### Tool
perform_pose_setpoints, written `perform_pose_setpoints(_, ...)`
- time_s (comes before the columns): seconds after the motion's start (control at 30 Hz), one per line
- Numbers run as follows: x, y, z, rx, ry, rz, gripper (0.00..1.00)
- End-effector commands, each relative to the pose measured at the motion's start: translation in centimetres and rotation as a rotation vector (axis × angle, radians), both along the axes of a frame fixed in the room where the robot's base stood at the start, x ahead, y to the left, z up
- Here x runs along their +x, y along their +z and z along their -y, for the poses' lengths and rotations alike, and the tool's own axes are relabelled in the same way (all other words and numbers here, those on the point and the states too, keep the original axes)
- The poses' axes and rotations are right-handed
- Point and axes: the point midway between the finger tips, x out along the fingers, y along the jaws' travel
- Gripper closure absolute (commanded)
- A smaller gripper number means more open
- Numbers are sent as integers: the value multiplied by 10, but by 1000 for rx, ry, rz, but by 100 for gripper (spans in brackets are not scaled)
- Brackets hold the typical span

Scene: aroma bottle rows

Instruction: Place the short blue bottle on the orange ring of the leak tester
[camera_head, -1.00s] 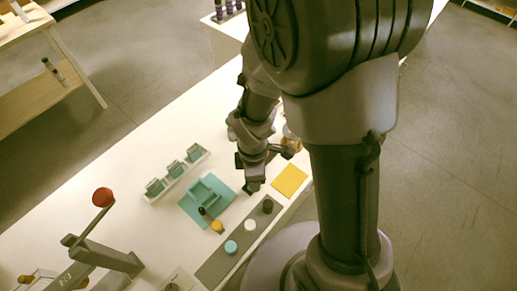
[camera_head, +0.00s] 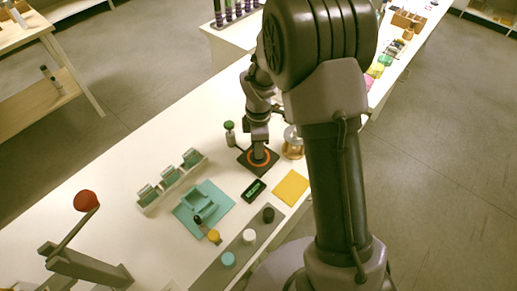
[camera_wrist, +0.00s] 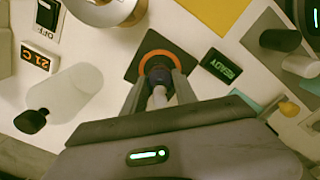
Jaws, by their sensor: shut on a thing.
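The leak tester is a dark square plate (camera_head: 243,160) with an orange ring (camera_head: 266,163); in the wrist view the ring (camera_wrist: 151,54) lies just beyond my fingertips. My gripper (camera_head: 259,152) points down over the ring. In the wrist view my gripper (camera_wrist: 159,80) is shut on a small bluish bottle (camera_wrist: 160,75), mostly hidden between the fingers. The bottle appears lined up with the ring. I cannot tell whether it touches the ring. A small display reading READY (camera_wrist: 221,66) lies beside the plate.
A green-topped grey post (camera_head: 229,132) stands left of the plate. A yellow mat (camera_head: 291,187), a teal tray (camera_head: 220,194) and a grey strip with capped bottles (camera_head: 238,254) lie nearer. A glass-like item on a wooden base (camera_head: 293,145) stands close on the right.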

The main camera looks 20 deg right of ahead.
Motion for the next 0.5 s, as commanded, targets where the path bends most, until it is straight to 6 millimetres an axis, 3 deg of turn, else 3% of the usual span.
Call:
perform_pose_setpoints(0.33,0,-5,0,0,0,2,100)
perform_pose_setpoints(0.37,0,-4,0,1,0,2,60)
perform_pose_setpoints(0.43,0,-3,0,1,0,2,46)
perform_pose_setpoints(0.5,0,-3,0,1,0,2,44)
